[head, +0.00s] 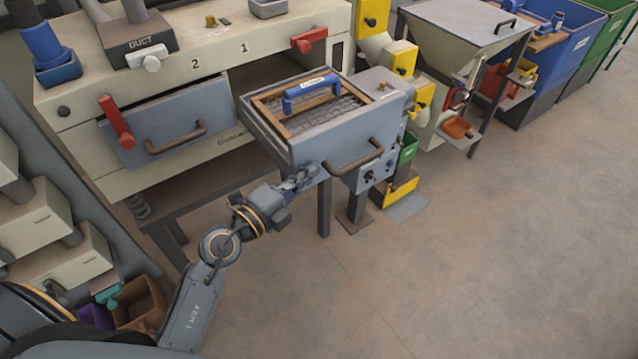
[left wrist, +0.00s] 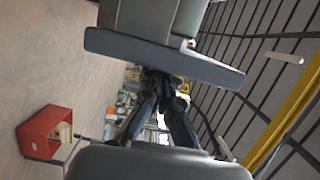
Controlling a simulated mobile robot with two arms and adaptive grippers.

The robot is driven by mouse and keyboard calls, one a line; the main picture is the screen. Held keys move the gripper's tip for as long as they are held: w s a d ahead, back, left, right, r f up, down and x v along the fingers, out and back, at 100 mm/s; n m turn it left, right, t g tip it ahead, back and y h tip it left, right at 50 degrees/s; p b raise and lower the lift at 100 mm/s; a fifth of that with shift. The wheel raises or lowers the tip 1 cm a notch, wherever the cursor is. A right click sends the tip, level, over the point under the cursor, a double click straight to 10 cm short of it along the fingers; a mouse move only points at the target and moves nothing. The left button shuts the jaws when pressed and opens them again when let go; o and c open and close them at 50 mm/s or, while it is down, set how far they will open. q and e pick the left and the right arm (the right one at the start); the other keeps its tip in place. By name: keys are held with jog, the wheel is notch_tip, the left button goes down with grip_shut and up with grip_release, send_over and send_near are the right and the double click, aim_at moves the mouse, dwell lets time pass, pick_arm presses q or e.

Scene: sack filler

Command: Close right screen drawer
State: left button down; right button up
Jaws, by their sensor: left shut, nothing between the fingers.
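The right screen drawer (head: 310,151) is pulled out of the cream machine under the number 1. It is a grey box holding a wood-framed mesh screen with a blue handle (head: 311,93). A brown bar handle (head: 355,158) is on its front. My left gripper (head: 312,172) is shut and empty at the left part of the drawer front, left of the bar handle. Whether it touches the front is unclear. In the left wrist view the shut fingers (left wrist: 160,82) are close to a grey panel (left wrist: 165,57), which seems to be the drawer front. My right gripper is not in view.
The left drawer (head: 165,115) sits beside it, under the number 2, with a red latch (head: 117,121). A yellow-and-grey unit and a hopper (head: 455,35) stand to the right. Bins (head: 140,300) are at lower left. The floor (head: 430,280) in front is clear.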

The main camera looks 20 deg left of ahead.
aim_at(268, 136)
pick_arm(q)
jog(key=w+a, duration=0.3)
jog(key=a, duration=0.1)
jog(key=w+a, duration=0.3)
jog(key=a, duration=0.1)
jog(key=w+a, duration=0.3)
jog(key=a, duration=0.1)
jog(key=shift+w, duration=0.1)
jog(key=shift+d, duration=0.1)
